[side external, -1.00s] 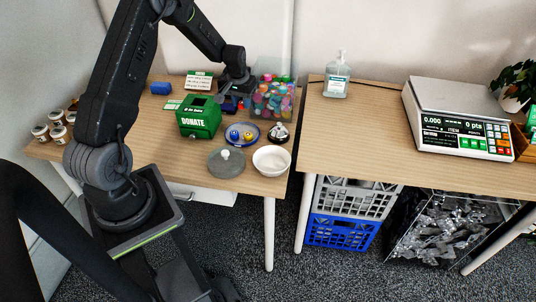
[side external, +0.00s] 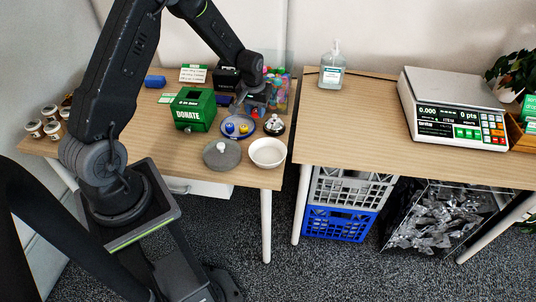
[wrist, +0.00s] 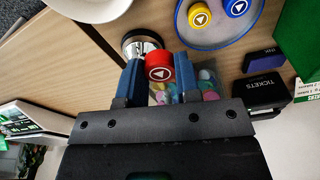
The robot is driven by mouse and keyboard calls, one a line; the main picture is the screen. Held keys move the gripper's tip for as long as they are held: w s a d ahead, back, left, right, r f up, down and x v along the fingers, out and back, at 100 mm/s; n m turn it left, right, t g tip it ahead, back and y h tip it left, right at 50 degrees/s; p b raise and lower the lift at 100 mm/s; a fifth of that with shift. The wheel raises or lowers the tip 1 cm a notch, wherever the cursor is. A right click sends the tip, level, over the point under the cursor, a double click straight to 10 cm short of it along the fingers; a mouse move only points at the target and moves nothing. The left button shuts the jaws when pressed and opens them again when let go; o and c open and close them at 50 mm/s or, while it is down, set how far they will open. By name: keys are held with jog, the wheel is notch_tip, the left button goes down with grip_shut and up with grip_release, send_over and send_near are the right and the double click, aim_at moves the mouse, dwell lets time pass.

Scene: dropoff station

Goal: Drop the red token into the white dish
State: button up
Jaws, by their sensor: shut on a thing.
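My gripper (wrist: 158,75) is shut on the red token (wrist: 160,66), which sits between the two blue fingertips in the wrist view. In the side view my gripper (side external: 254,108) hangs over the far right part of the left table, behind the blue-rimmed plate. The white dish (side external: 267,153) stands near the front right corner of that table, nearer the camera than my gripper. Its edge also shows at the top left of the wrist view (wrist: 88,10). The token is apart from the dish.
A silver bell (side external: 274,127) stands between my gripper and the dish. The plate (side external: 226,134) with yellow and blue tokens and a grey round lid (side external: 222,154) are to the left. A green donation box (side external: 194,110), a black tickets box (wrist: 262,93) and a clear bin (side external: 281,88) are nearby.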

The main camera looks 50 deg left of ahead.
send_over(272, 158)
jog(key=shift+s+d+f, duration=0.1)
jog(key=shift+s+f, duration=0.05)
jog(key=shift+f, duration=0.95)
jog(key=shift+s+d+f, duration=0.1)
jog(key=shift+f, duration=0.95)
jog(key=shift+s+d+f, duration=0.1)
jog(key=shift+s+f, duration=0.05)
jog(key=shift+f, duration=0.95)
jog(key=o, duration=1)
jog(key=shift+c, duration=0.2)
jog(key=shift+r, duration=0.1)
notch_tip(272, 158, up, 14)
jog(key=s, duration=0.1)
jog(key=shift+s+d+f, duration=0.2)
jog(key=shift+d, duration=0.2)
